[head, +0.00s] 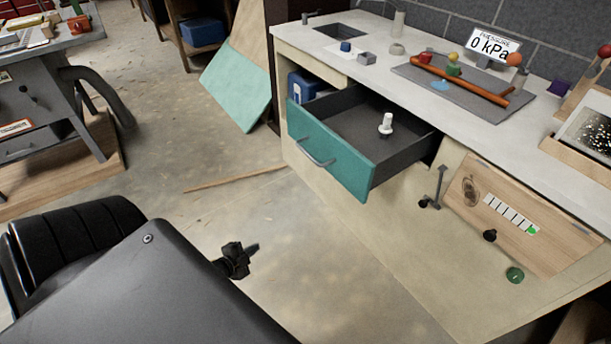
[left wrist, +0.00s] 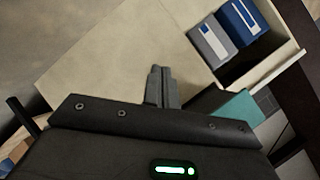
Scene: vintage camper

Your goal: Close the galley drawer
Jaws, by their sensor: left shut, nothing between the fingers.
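The galley drawer (head: 333,150) stands pulled out of the cream counter in the head view. It has a teal front, a grey bar handle (head: 316,153) and a dark grey inside holding a small white object (head: 386,123). My left gripper (head: 250,248) is shut and empty, in front of the drawer and to its lower left in the picture, apart from it. In the left wrist view its closed fingers (left wrist: 160,82) point up the picture, and a teal piece, likely the drawer front (left wrist: 232,108), shows partly behind my wrist. My right gripper is out of view.
The counter top (head: 350,70) carries a sink, a grey tray and small coloured objects. A cubby beside the drawer holds a blue box (head: 304,86). A teal panel (head: 236,90) leans behind. A thin wooden strip (head: 235,178) lies on open floor. A workbench (head: 45,90) stands left.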

